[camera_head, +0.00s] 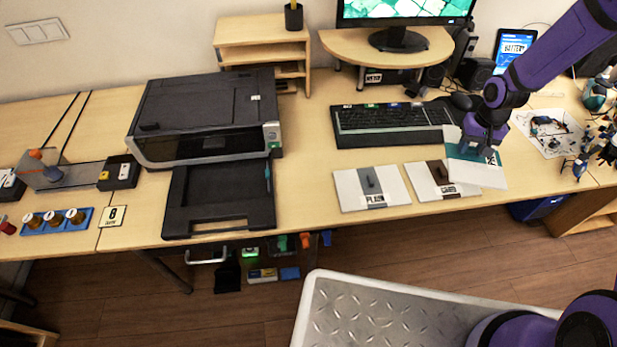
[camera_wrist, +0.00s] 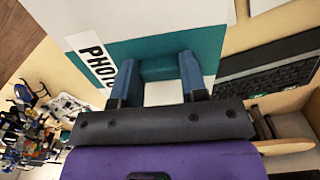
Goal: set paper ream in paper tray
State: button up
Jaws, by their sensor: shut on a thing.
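A white paper ream with a teal band (camera_head: 482,174) is under my gripper (camera_head: 482,143) at the right of the desk. In the wrist view its teal band (camera_wrist: 208,42) carries a label reading PHOTO. My gripper (camera_wrist: 158,82) is shut on the teal block on top of this ream. The ream overlaps the grey-brown banded ream in the head view; I cannot tell whether it is lifted. The black paper tray (camera_head: 219,226) extends from the front of the printer (camera_head: 205,110), at the left, and looks empty.
A ream labelled PLAIN (camera_head: 352,196) and a brown-banded ream (camera_head: 421,189) lie between the tray and my gripper. A keyboard (camera_head: 390,122) lies behind them. A paper sheet with small parts (camera_head: 549,133) is at the right. Desk between tray and PLAIN ream is clear.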

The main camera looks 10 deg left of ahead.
aim_at(228, 183)
jog(key=u, duration=0.4)
jog(key=k+j+u, duration=0.1)
jog(key=u, duration=0.25)
jog(key=j+u, duration=0.1)
jog(key=u, duration=0.3)
jog(key=k+j, duration=0.05)
